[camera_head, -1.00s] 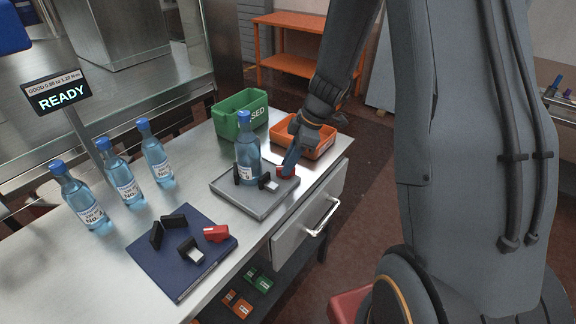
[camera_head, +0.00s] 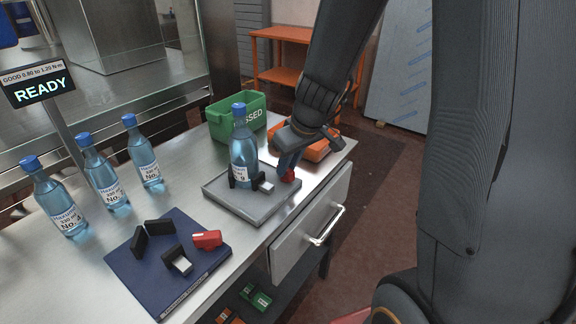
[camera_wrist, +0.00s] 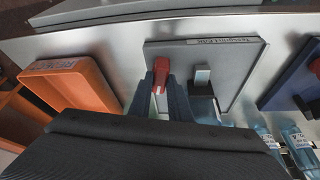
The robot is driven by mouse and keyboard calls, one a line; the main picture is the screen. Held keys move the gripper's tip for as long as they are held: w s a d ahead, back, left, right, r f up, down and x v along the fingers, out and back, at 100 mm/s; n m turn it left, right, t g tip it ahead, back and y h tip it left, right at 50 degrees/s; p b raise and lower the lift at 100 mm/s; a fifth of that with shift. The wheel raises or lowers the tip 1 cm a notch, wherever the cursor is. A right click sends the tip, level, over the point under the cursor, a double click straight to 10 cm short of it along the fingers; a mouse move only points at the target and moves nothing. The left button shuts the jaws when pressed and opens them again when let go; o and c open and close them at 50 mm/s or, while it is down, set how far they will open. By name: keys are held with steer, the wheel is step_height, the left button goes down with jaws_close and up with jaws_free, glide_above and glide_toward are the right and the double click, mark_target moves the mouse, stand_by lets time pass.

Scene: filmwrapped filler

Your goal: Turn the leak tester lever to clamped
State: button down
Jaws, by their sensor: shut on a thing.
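The leak tester is a grey plate (camera_head: 222,198) on the steel bench, with black jaws and a pale metal block. A blue-capped bottle (camera_head: 243,157) stands upright among the jaws. The red lever (camera_head: 288,176) is at the plate's right side. My gripper (camera_head: 287,165) comes down on it from above, shut on it. In the wrist view the red lever (camera_wrist: 161,69) shows between the two fingers (camera_wrist: 160,90), beside the pale block (camera_wrist: 202,76). The fingers partly hide the lever, and its clamped mark cannot be read.
A blue plate (camera_head: 140,275) with black blocks and another red lever (camera_head: 207,239) lies in front. Several bottles (camera_head: 105,170) stand at left. A green bin (camera_head: 222,116) and an orange tray (camera_head: 318,150) sit behind. A sign (camera_head: 40,90) reads READY.

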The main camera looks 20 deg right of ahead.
steer(key=m+p, duration=0.1)
steer(key=p, duration=0.1)
steer(key=m+p, duration=0.1)
steer(key=m+h+p, duration=0.1)
steer(key=p, duration=0.1)
steer(key=shift+s+a+r+m+p, duration=0.1)
steer(key=shift+r+m+p, duration=0.15)
steer(key=shift+m+p, duration=0.05)
steer(key=m+h+p, duration=0.1)
steer(key=p, duration=0.4)
steer(key=shift+a+m+t, duration=0.1)
steer(key=shift+m+t, duration=0.2)
steer(key=shift+m, duration=0.1)
steer(key=shift+p, duration=0.65)
steer(key=shift+w+f+m+p, duration=0.2)
steer(key=shift+m+p, duration=0.3)
steer(key=shift+p, duration=0.35)
steer(key=c, duration=1.6)
jaws_free()
steer(key=shift+s, duration=0.1)
steer(key=shift+c, duration=0.2)
steer(key=shift+r, duration=0.1)
